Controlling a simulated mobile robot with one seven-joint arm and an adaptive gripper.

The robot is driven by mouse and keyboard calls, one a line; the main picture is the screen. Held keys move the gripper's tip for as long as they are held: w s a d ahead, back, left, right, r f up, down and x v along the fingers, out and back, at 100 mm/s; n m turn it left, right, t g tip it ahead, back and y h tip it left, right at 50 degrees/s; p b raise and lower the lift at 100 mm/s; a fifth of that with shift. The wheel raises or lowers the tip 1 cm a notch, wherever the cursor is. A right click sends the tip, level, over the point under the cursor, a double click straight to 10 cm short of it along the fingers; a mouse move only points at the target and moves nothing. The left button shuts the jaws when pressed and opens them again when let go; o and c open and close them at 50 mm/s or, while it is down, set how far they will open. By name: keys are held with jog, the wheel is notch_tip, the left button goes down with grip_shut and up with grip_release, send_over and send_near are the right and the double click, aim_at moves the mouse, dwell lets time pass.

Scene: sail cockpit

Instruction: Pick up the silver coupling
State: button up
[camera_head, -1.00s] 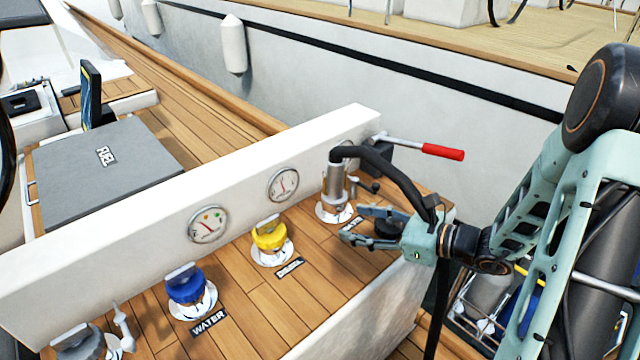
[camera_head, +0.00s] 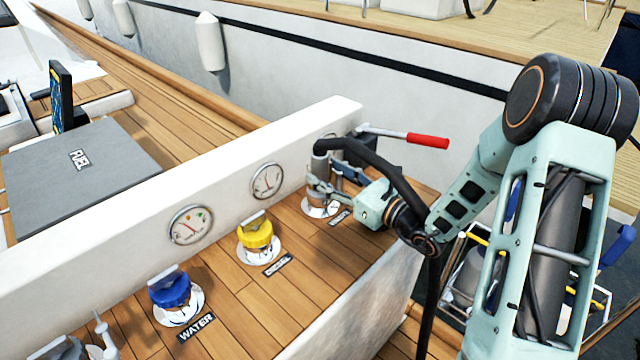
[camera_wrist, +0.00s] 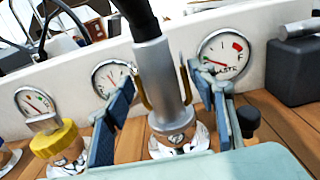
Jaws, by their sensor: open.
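The silver coupling (camera_wrist: 158,85) is an upright metal cylinder on the end of a black hose, standing on a round deck fitting with brass-coloured levers at its sides. In the head view the coupling (camera_head: 319,168) is partly hidden behind my gripper. My gripper (camera_head: 330,180) is open at the coupling, low on its body. In the wrist view the blue-grey fingers of my gripper (camera_wrist: 162,112) stand to the left and right of the coupling, with gaps visible. I cannot tell whether either finger touches it.
A yellow cap (camera_head: 255,234) and a blue cap (camera_head: 171,289) sit on fittings to the left. A white wall with gauges (camera_head: 190,226) runs behind. A red-handled lever (camera_head: 427,140) and dark block (camera_wrist: 293,70) stand right of the coupling. The black hose (camera_head: 385,165) arches over my gripper.

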jog(key=shift+x, duration=1.25)
jog(key=shift+r, duration=0.1)
grip_shut()
